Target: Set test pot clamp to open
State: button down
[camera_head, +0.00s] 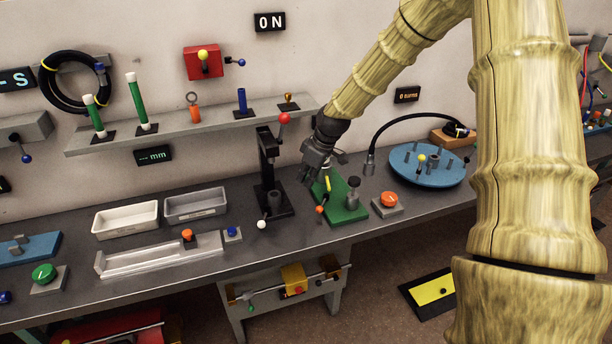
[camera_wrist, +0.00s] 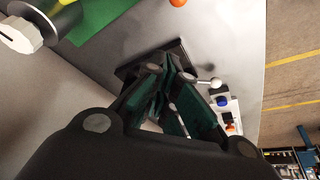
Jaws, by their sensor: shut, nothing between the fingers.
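The green plate (camera_head: 350,210) on the bench carries a grey, dark-topped pot (camera_head: 353,195) and a yellow piece (camera_head: 327,184) near an orange knob (camera_head: 320,209). I take this to be the test pot and its clamp; the lever's setting cannot be told. My gripper (camera_head: 307,180) is shut and empty, above the bench between the green plate and a black press (camera_head: 267,165). In the wrist view my shut fingers (camera_wrist: 168,75) cover part of the dark press. The green plate (camera_wrist: 100,18) and orange knob (camera_wrist: 178,2) show at the top edge.
The press has a red ball handle (camera_head: 285,118) and a white knob (camera_head: 262,225) at its foot. An orange button box (camera_head: 388,202) and blue turntable (camera_head: 425,168) stand to the right. Two trays (camera_head: 126,219) are left. A shelf (camera_head: 200,130) runs along the wall behind.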

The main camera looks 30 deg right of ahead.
aim_at(321, 204)
jog(key=p+x, duration=0.2)
jog(key=x, duration=0.5)
jog(key=shift+w+f, duration=0.15)
jog(key=shift+f, duration=0.2)
jog(key=s+p, duration=0.1)
jog(key=s+d, duration=0.1)
jog(key=shift+s+d+f+p, duration=0.1)
jog(key=shift+s+d+p, duration=0.15)
jog(key=shift+s+p, duration=0.15)
jog(key=shift+s+d+f, duration=0.15)
jog(key=shift+s+f, duration=0.1)
jog(key=shift+s, duration=0.05)
jog(key=shift+n, duration=0.3)
